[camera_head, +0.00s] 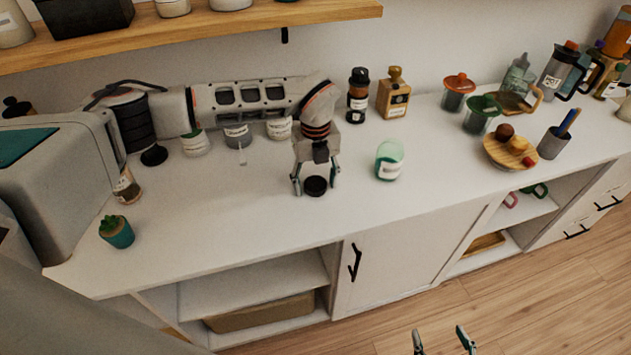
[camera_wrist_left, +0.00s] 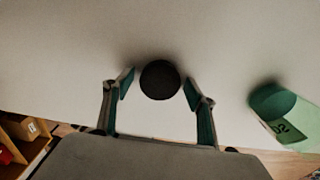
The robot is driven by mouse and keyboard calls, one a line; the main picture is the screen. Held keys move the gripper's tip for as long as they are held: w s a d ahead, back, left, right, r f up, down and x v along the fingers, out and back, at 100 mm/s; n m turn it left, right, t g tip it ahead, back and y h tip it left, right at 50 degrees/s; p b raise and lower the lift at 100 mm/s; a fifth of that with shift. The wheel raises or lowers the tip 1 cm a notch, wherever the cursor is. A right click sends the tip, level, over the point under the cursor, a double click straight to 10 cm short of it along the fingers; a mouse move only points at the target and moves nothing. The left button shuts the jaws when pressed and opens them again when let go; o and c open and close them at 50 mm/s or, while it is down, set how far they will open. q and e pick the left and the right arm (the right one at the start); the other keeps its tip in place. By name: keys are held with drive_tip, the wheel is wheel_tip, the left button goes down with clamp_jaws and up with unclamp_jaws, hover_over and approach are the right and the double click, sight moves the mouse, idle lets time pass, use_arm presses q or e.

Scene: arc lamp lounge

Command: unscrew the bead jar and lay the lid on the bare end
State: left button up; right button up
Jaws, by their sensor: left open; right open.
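A dark round lid (camera_head: 315,187) lies flat on the white counter top, between the fingertips of my left gripper (camera_head: 315,181). That gripper points down and is open, with a finger on each side of the lid. The left wrist view shows the lid (camera_wrist_left: 160,80) with gaps to both fingers. The green-tinted jar (camera_head: 389,161) stands upright on the counter to the right of the lid, with no dark lid on it; its contents are unclear. The jar also shows in the left wrist view (camera_wrist_left: 283,114). My right gripper (camera_head: 444,340) is open and empty, low in front of the cabinet.
A dark bottle (camera_head: 357,95) and an amber bottle (camera_head: 393,93) stand near the wall. A small plant (camera_head: 116,231) is at the left. A round board (camera_head: 511,154) and lidded jars crowd the right. The counter around the lid is clear.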

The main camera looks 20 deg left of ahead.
sight(315, 184)
use_arm(q)
drive_tip(key=shift+r, duration=0.3)
wheel_tip(315, 184, up, 12)
drive_tip(key=shift+s+f, duration=0.1)
drive_tip(key=shift+f, duration=0.05)
